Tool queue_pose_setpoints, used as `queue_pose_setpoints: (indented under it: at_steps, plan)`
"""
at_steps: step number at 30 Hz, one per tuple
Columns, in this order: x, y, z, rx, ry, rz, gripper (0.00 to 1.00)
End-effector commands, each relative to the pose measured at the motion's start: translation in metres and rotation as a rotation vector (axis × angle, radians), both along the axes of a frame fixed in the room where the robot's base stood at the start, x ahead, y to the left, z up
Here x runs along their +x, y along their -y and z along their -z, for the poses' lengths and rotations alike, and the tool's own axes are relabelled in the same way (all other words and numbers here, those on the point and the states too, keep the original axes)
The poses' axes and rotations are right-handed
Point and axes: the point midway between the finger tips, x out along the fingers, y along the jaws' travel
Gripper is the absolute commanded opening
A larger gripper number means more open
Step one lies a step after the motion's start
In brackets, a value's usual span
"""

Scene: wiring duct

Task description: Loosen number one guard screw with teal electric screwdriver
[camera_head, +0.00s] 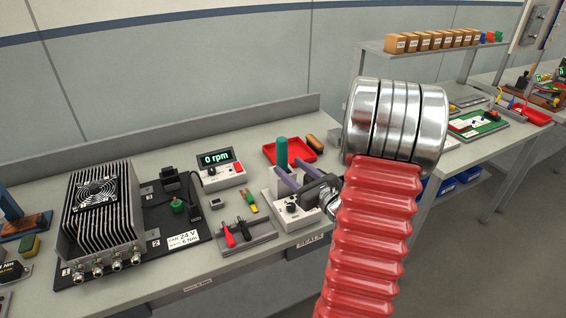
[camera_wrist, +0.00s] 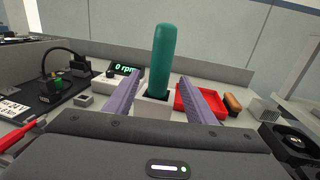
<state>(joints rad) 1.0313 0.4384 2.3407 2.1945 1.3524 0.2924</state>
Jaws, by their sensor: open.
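The teal electric screwdriver (camera_head: 281,154) stands upright in a pale holder in the middle of the bench, and it also stands upright in the wrist view (camera_wrist: 161,62). My gripper (camera_head: 284,172) is open, with its purple fingers reaching toward the screwdriver. In the wrist view my gripper (camera_wrist: 163,92) has one finger on each side of the teal handle, with gaps showing. The finned fan unit (camera_head: 103,215) sits on a black board at left, with a round fan guard (camera_head: 96,192) on top. The guard's screws are too small to tell apart.
An rpm meter (camera_head: 218,168) reading 0 rpm stands behind a rack of red and black tools (camera_head: 240,238). A red tray (camera_head: 292,151) and an orange-brown block (camera_head: 317,144) lie behind the screwdriver. A dial box (camera_head: 296,210) stands close below my gripper.

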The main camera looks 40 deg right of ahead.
Motion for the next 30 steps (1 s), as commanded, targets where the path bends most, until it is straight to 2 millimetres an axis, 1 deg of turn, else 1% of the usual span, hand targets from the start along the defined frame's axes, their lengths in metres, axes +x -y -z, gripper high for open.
queue_pose_setpoints:
  at_steps: [8, 11, 18, 21, 24, 30]
  plan:
    - [0.001, 0.0, 0.0, 0.0, 0.0, -0.001, 0.5]
    - [0.008, 0.0, 0.0, -0.001, 0.0, -0.002, 0.5]
    - [0.039, 0.003, 0.002, -0.001, 0.0, -0.003, 0.5]
    - [0.048, 0.004, 0.002, -0.001, 0.001, -0.002, 0.5]
    - [0.052, 0.005, 0.001, -0.001, 0.001, -0.001, 0.5]
    - [0.052, 0.005, 0.002, -0.001, 0.001, 0.0, 0.5]
